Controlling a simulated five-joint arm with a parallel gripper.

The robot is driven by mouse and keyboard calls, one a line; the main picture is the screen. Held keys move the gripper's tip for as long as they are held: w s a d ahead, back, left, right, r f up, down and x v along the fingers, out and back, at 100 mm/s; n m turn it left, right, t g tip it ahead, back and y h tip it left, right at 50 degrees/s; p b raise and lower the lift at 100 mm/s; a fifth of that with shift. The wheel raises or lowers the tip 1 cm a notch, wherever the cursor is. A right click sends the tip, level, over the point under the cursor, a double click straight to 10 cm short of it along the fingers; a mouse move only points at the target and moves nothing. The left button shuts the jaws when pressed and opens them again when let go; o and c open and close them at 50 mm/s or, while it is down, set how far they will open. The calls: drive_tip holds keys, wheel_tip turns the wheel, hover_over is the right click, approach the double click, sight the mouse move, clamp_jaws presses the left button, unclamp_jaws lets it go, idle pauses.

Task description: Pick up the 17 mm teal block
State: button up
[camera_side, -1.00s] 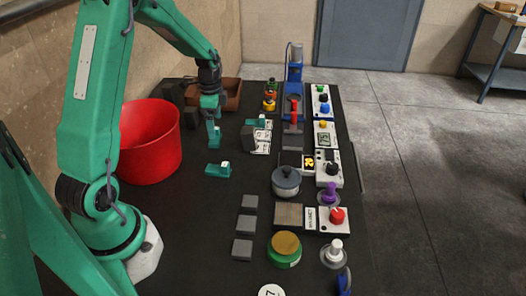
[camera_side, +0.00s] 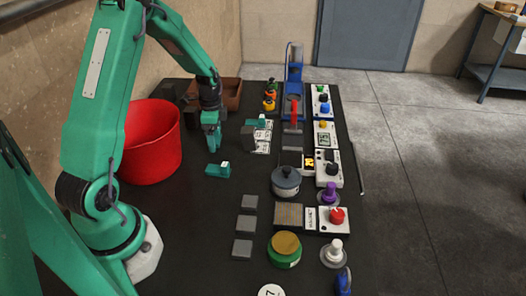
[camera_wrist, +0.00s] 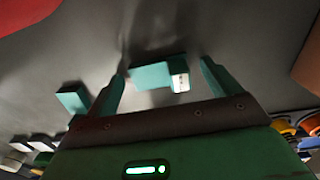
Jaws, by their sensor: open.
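My gripper (camera_side: 211,142) is open and points down over the dark mat, between the red bucket and the grey blocks. In the wrist view, a teal block (camera_wrist: 152,76) with a white labelled face lies in the gap between my gripper's fingers (camera_wrist: 160,78). Another teal block (camera_wrist: 72,97) sits left of the left finger. In the side view, one teal block (camera_side: 217,170) lies in front of my gripper, and another (camera_side: 255,123) sits by the grey-and-white blocks to its right. The labels are too small to read, so I cannot tell which is 17 mm.
The red bucket (camera_side: 150,142) stands left of my gripper and the brown tray (camera_side: 227,93) behind it. A grey pot (camera_side: 286,182), control boxes (camera_side: 329,167) and a blue press (camera_side: 294,68) line the right side. Several grey blocks (camera_side: 246,225) lie in front.

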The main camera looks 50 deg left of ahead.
sight(216, 138)
drive_tip(key=c, duration=1.2)
drive_tip(key=shift+r, duration=0.15)
drive_tip(key=shift+r, duration=0.5)
wheel_tip(216, 138, up, 3)
drive_tip(key=shift+d+r, duration=0.15)
drive_tip(key=d+r, duration=0.6)
drive_tip(key=d, duration=0.5)
drive_tip(key=shift+s+d+r, duration=0.15)
drive_tip(key=shift+d+r, duration=0.05)
drive_tip(key=shift+r, duration=0.05)
